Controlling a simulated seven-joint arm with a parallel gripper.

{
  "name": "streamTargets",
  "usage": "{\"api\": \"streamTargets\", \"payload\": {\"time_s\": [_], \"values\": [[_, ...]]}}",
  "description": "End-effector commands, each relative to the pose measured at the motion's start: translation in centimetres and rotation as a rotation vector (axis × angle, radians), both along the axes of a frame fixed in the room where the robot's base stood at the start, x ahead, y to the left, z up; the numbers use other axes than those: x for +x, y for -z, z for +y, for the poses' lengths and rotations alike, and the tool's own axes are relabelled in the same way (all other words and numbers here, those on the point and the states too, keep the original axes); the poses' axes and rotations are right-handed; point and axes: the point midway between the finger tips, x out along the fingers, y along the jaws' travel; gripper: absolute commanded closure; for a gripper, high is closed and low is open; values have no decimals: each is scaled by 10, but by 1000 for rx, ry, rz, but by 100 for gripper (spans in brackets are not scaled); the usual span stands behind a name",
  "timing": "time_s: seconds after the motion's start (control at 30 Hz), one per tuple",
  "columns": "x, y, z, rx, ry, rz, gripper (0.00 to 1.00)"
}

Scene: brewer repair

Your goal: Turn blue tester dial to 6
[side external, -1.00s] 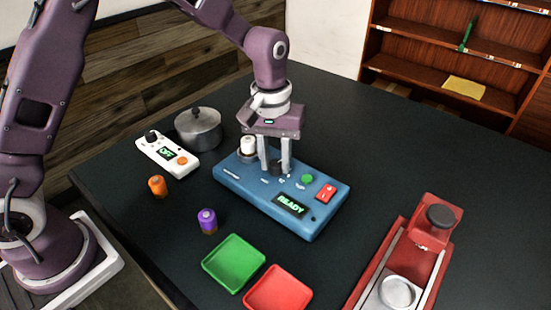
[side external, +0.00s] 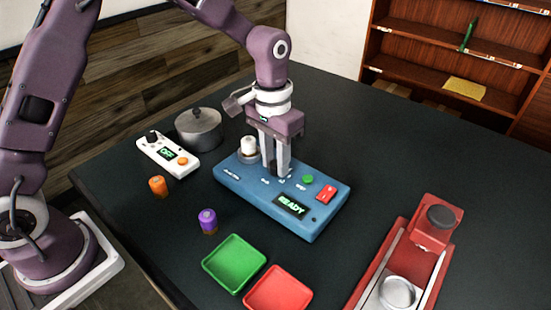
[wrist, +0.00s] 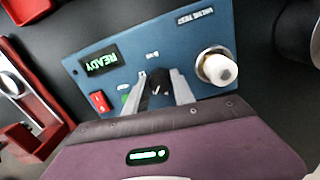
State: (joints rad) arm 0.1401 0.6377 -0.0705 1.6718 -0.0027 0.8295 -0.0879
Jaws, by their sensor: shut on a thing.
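The blue tester (side external: 262,205) lies on the dark table with its screen (side external: 290,206) lit "READY". It also shows in the wrist view (wrist: 125,55). My gripper (side external: 276,172) points down over the middle of the tester. In the wrist view my gripper (wrist: 161,88) has its two fingers on either side of the tester's dark dial (wrist: 158,83), shut on it. The dial's pointer and number marks are too small or covered to read. A white cylinder (side external: 248,146) stands in the tester's round holder at the left, and it also shows in the wrist view (wrist: 216,68).
The tester also carries a green button (side external: 308,180) and a red switch (side external: 327,193). A white device (side external: 168,155), a lidded pot (side external: 199,129), orange (side external: 158,187) and purple (side external: 208,221) cylinders, green (side external: 234,262) and red (side external: 278,291) trays and a red machine (side external: 410,260) stand around it.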

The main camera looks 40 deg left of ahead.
Motion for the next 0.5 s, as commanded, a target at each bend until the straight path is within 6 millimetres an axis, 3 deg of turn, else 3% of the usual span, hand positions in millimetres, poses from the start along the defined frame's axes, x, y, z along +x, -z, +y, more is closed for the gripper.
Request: {"api": "streamTargets", "payload": {"time_s": [0.37, 0.4, 0.5], "values": [[0, 0, 0, -1, 3, 0, 100], [0, 0, 0, -1, 3, 0, 64], [0, 0, 0, 0, 3, 0, 48]]}}
